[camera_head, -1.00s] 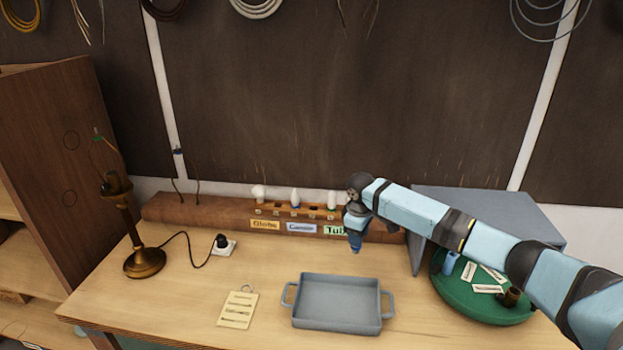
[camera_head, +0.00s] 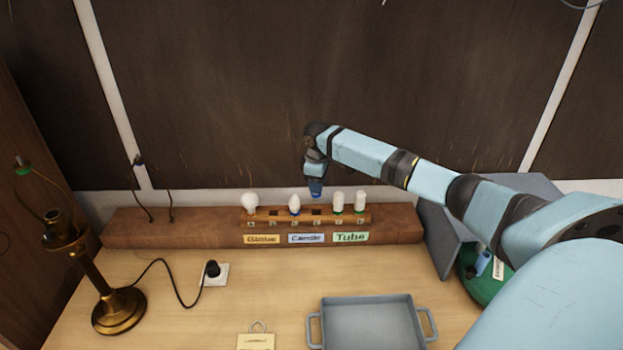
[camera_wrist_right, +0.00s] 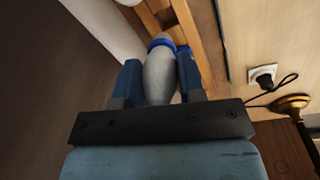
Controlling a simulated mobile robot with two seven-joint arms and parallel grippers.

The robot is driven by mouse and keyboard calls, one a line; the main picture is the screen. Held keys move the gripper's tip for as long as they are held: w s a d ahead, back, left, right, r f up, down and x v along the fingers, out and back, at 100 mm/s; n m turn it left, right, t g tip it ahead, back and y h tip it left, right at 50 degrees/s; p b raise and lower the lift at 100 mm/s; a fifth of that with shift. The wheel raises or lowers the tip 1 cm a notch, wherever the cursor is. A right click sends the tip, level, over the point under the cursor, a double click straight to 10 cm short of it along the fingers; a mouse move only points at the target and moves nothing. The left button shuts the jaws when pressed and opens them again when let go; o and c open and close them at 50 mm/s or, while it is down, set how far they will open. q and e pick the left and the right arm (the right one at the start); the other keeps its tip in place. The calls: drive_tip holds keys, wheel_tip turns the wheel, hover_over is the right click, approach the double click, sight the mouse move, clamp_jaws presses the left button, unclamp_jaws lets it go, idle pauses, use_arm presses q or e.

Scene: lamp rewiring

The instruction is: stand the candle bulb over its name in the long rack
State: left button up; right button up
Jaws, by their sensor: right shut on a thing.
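The long rack (camera_head: 318,218) runs along the back of the table with the name tags Globe (camera_head: 262,239), Candle (camera_head: 306,239) and Tube (camera_head: 351,237). A globe bulb (camera_head: 250,203), a white candle bulb with a blue collar (camera_head: 294,204) and two tube bulbs (camera_head: 339,202) stand in it. An empty place (camera_head: 317,211) shows right of the standing candle bulb. My right gripper (camera_head: 315,191) is above that place. In the right wrist view it is shut on a pale candle bulb (camera_wrist_right: 160,76) with a blue collar. The head view hides this bulb. My left gripper is not in view.
A grey tray (camera_head: 372,322) stands at the front. A brass lamp (camera_head: 117,310) and a plug on a white socket plate (camera_head: 221,274) are at left. A grey panel (camera_head: 440,240) and green dish (camera_head: 487,289) are at right.

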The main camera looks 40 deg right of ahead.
sight(318, 196)
drive_tip(key=shift+s+f, duration=0.3)
drive_tip(key=shift+w+f+b, duration=0.1)
drive_tip(key=shift+f+b, duration=0.45)
drive_tip(key=shift+f, duration=0.1)
drive_tip(key=shift+w+f+b, duration=0.1)
drive_tip(key=shift+f+b, duration=0.25)
drive_tip(key=shift+f, duration=0.05)
drive_tip(key=shift+f+b, duration=0.7)
drive_tip(key=shift+b, duration=0.3)
drive_tip(key=shift+f, duration=1.15)
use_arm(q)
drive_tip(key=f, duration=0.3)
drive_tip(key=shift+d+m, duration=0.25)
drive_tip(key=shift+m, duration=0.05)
use_arm(e)
drive_tip(key=shift+f, duration=0.15)
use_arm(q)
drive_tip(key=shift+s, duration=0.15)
